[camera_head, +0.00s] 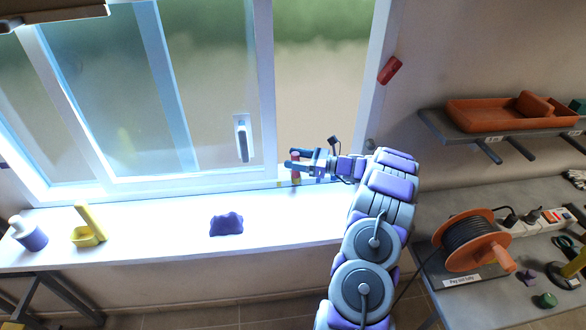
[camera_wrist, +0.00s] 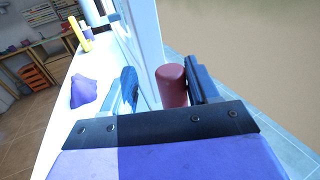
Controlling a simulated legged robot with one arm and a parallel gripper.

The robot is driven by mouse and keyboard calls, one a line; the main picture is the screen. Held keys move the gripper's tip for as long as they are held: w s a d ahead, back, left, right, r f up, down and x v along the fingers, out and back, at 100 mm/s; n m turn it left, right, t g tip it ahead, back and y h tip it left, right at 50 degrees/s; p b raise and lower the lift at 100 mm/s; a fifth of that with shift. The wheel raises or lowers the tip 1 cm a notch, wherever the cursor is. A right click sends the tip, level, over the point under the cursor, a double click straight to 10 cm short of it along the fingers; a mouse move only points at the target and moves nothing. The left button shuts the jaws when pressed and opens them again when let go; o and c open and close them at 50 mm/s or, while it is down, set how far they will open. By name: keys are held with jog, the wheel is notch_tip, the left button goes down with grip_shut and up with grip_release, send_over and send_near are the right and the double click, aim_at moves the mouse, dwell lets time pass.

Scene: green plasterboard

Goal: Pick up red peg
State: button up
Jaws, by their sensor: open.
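The red peg (camera_wrist: 172,86) shows in the wrist view as an upright dark red cylinder with a rounded top. It is between the two fingers of my gripper (camera_wrist: 163,86), close to the right finger, with a clear gap to the left finger. I cannot tell whether it touches the right finger. In the head view my gripper (camera_head: 291,159) is open at the far edge of the white windowsill, around the red peg (camera_head: 296,156). The lower part of the peg is hidden, and a small yellow part (camera_head: 296,180) shows below it.
The window frame (camera_head: 265,90) stands close beside my gripper. On the sill (camera_head: 160,225) are a purple lump (camera_head: 226,224), a yellow scoop-like item (camera_head: 88,228) and a white-and-purple bottle (camera_head: 28,234). An orange cable reel (camera_head: 472,241) stands on the right bench. Another red piece (camera_head: 390,70) is high on the wall.

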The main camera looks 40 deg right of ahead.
jog(key=shift+w+f, duration=0.3)
jog(key=shift+w, duration=0.6)
jog(key=shift+w+d+f, duration=0.1)
jog(key=shift+w+d, duration=0.2)
jog(key=shift+d, duration=0.3)
jog(key=shift+a+r, duration=0.2)
jog(key=shift+a, duration=0.45)
jog(key=shift+c, duration=0.6)
jog(key=shift+a+r, duration=0.1)
jog(key=shift+a, duration=0.35)
jog(key=c, duration=0.3)
jog(key=shift+d, duration=0.2)
jog(key=c, duration=0.3)
jog(key=shift+s+d+f, duration=0.1)
jog(key=shift+d+f, duration=0.1)
jog(key=shift+d, duration=0.35)
jog(key=shift+c, duration=1.4)
jog(key=shift+a, duration=0.3)
grip_shut()
jog(key=r, duration=0.2)
jog(key=s+r+p, duration=0.1)
jog(key=r, duration=0.1)
jog(key=shift+d, duration=0.35)
jog(key=s+d+r+p, duration=0.1)
jog(key=s+d, duration=0.2)
jog(key=s, duration=1.1)
jog(key=shift+s+p, duration=0.2)
jog(key=shift+p, duration=0.2)
jog(key=shift+d+r, duration=0.1)
jog(key=shift+r, duration=0.1)
